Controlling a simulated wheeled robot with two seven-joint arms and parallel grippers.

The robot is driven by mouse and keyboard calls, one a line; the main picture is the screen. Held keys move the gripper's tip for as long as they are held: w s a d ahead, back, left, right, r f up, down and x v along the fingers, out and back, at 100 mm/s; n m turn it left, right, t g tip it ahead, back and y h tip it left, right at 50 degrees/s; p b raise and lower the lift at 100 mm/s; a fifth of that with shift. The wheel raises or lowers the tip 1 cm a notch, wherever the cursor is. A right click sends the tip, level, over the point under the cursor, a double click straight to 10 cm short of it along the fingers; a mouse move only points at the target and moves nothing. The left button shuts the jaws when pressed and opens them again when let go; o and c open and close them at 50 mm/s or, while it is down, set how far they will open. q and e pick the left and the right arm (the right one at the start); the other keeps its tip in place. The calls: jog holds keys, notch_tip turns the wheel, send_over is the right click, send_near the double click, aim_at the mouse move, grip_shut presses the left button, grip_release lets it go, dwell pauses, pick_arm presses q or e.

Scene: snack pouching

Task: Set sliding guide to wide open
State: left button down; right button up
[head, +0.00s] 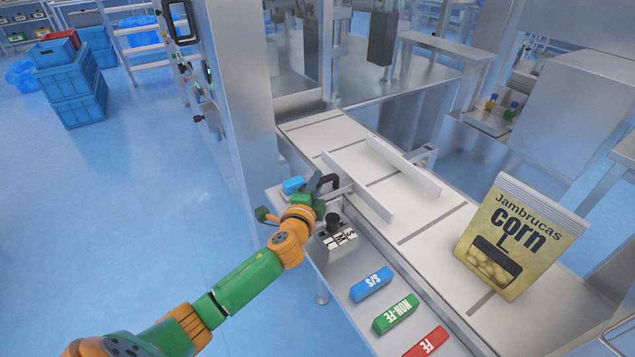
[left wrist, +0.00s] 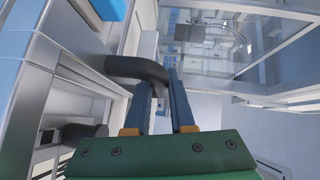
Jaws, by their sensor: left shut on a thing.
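The sliding guide's near rail (head: 357,187) lies along the white conveyor (head: 325,133), with a second rail (head: 403,166) beyond it and a clear gap between the two. A black curved handle (head: 331,180) sits at the near side of the near rail. My left gripper (head: 318,193) is shut on this handle. In the left wrist view the dark handle (left wrist: 135,68) runs between the fingers of my left gripper (left wrist: 163,85). A plate with S, M, L marks (head: 341,239) and a black knob (head: 333,221) is just in front of the gripper. My right gripper is not in view.
Blue S/S (head: 371,284), green NON-FE (head: 395,314) and red FE (head: 426,342) blocks lie on the front ledge. A corn pouch (head: 515,240) stands on the conveyor at right. A steel machine column (head: 240,80) rises behind the gripper.

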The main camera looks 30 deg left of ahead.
pick_arm(q)
jog(key=shift+f, duration=0.1)
jog(key=c, duration=0.8)
grip_release()
jog(key=shift+w, duration=0.1)
jog(key=shift+o, duration=0.2)
jog(key=shift+s+d, duration=0.1)
jog(key=shift+s, duration=0.25)
jog(key=v, duration=0.6)
jog(key=shift+s, duration=0.15)
